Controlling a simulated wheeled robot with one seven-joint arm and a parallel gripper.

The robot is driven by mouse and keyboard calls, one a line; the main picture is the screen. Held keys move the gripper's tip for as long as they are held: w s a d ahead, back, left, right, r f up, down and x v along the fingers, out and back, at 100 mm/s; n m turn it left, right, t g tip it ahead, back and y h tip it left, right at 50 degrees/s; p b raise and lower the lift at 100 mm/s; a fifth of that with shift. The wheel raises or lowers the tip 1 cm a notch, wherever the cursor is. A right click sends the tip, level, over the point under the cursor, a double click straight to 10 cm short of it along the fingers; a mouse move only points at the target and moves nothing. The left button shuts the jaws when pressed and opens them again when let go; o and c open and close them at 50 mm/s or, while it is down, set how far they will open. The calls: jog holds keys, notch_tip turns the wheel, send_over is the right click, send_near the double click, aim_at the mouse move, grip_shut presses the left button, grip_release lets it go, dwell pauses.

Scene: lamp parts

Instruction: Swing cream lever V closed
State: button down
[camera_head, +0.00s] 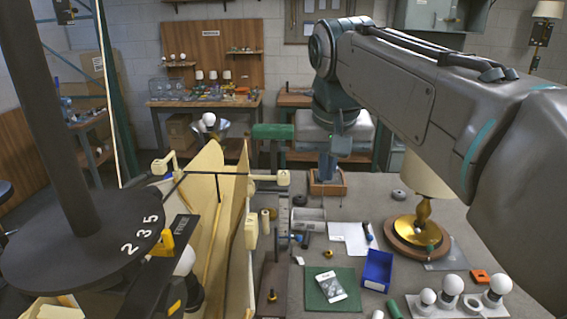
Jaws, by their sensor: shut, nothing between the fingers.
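A cream block marked V (251,231), which I take as cream lever V, stands upright at the right edge of a cream panel structure (232,205), left of centre. How far the lever is swung cannot be told from this view. My arm comes in from the right and bends down at the top centre. My gripper (327,172) hangs low beyond the lever, up and to its right, and is apart from it. It looks shut and empty, small and partly hard to make out against a wooden box (329,188).
A dark rod with cream end blocks (284,178) crosses above the panels. A black numbered disc on a post (85,240) fills the left. On the grey table lie a blue bin (377,271), a green mat (331,289), bulbs (452,285) and a brass lamp (424,222).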

notch_tip(320, 180, up, 7)
send_over(269, 178)
jog(key=w+d, duration=0.3)
jog(key=d, duration=0.1)
jog(key=shift+s+a+r+m+b, duration=0.15)
jog(key=shift+a+r+m+b, duration=0.25)
jog(key=shift+a+r+b, duration=0.25)
jog(key=shift+d, duration=0.1)
notch_tip(269, 178, down, 9)
jog(key=shift+s+f, duration=0.15)
jog(key=shift+s, duration=0.15)
jog(key=shift+s, duration=0.15)
